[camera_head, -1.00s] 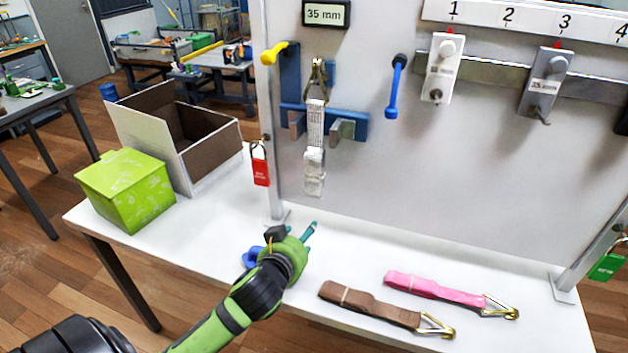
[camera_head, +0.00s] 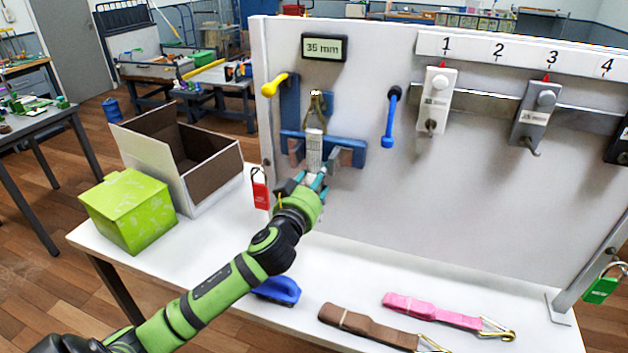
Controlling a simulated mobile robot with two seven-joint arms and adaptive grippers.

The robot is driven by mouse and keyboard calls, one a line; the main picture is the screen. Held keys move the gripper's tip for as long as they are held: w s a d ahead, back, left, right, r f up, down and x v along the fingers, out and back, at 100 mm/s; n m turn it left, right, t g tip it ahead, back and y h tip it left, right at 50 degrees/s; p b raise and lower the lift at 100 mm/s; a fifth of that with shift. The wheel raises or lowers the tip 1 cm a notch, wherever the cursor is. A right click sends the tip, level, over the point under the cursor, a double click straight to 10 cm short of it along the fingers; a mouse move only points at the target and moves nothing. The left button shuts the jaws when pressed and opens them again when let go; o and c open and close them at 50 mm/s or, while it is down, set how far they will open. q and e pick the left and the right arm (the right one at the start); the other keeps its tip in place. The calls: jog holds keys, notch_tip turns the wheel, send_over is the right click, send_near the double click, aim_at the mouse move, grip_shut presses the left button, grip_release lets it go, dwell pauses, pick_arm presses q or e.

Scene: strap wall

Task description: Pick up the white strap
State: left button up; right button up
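The white strap (camera_head: 314,150) hangs upright by its metal hook (camera_head: 317,105) in a blue holder (camera_head: 347,141) on the grey wall panel. My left gripper (camera_head: 304,184) is raised at the strap's lower end. Its teal fingertips show apart, one on each side of the strap, and look open. The gripper hides the strap's bottom, so I cannot tell whether they touch. My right gripper is not in view.
A brown strap (camera_head: 367,328) and a pink strap (camera_head: 430,311) lie on the white table. A blue object (camera_head: 278,290) lies beneath my arm. A red padlock (camera_head: 260,190) hangs left of the gripper. A green box (camera_head: 128,210) and an open carton (camera_head: 205,187) stand left.

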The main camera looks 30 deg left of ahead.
pick_arm(q)
jog(key=c, duration=0.9)
jog(key=shift+c, duration=0.2)
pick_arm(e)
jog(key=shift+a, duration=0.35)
pick_arm(q)
jog(key=shift+r, duration=0.1)
